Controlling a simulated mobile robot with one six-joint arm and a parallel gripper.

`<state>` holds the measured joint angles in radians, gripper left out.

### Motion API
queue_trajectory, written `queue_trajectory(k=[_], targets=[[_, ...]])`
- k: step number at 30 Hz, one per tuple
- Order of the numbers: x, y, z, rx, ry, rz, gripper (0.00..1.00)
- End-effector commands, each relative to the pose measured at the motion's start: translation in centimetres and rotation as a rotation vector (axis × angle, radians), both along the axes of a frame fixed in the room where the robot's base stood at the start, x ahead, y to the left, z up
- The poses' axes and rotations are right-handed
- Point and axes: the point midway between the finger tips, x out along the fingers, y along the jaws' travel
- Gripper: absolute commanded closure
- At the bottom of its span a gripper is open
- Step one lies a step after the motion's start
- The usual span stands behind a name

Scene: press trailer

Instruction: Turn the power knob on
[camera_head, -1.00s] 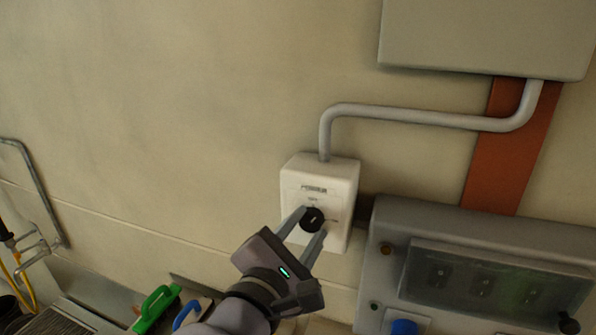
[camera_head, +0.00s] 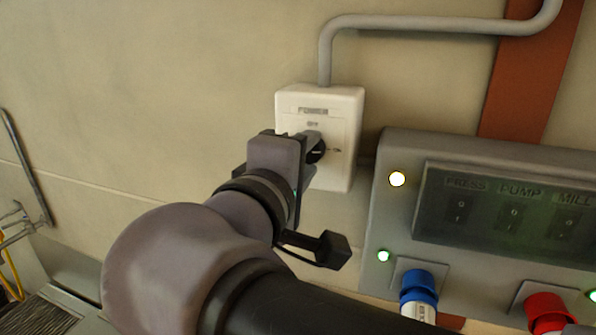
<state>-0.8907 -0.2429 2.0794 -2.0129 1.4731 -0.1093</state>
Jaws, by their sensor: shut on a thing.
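The power knob (camera_head: 317,153) is a small black knob on the front of a white box (camera_head: 340,115) marked POWER, fixed to the wall. My gripper (camera_head: 312,145) is at the box face, its fingers shut on the knob. My wrist and arm cover the lower left of the box and part of the knob, so its exact pointer angle is hard to read. On the grey panel (camera_head: 390,225) to the right, an amber-white lamp (camera_head: 397,179) and a green lamp (camera_head: 383,256) are lit.
The grey panel has a clear cover (camera_head: 510,210) over switches marked PRESS, PUMP and MILL. A blue plug (camera_head: 419,284) and a red plug (camera_head: 546,305) sit below it. A grey conduit (camera_head: 430,23) runs above.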

Motion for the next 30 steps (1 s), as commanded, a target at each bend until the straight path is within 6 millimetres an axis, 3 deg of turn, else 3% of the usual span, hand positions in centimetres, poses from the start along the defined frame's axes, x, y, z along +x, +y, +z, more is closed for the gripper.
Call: queue_trajectory(k=[10, 27, 28, 30], targets=[[0.01, -0.03, -0.08, 0.121, -0.046, 0.0, 1.0], [0.02, -0.02, 0.15, 0.143, -0.055, 0.001, 1.0], [0.02, -0.02, 0.15, 0.143, -0.055, 0.001, 0.58], [0.02, -0.01, 0.13, 0.143, -0.054, 0.0, 0.45]])
